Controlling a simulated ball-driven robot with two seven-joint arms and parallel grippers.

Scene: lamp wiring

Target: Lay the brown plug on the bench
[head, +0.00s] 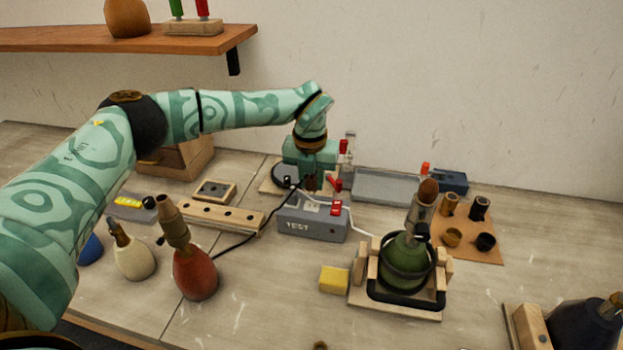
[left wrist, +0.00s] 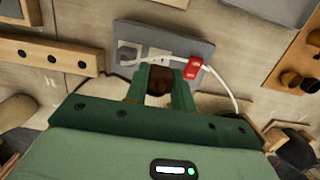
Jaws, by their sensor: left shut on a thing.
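My left gripper (head: 312,182) reaches down over the back edge of the grey TEST box (head: 312,229). It is shut on the brown plug, a dark brown block that shows between the fingers in the left wrist view (left wrist: 160,84). In the head view the plug is mostly hidden by the gripper. I cannot tell whether it touches the box. A black cord (head: 238,244) runs from beside the red lamp base (head: 195,274) up toward the gripper. The wooden bench (head: 255,310) lies below. My right gripper is out of view.
A red plug (head: 337,208) with a white cord sits on the box. The green lamp (head: 405,262) stands in a wooden cradle at right, with a yellow block (head: 334,280) beside it. A wooden rail with holes (head: 220,219) lies left. The front bench is mostly clear.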

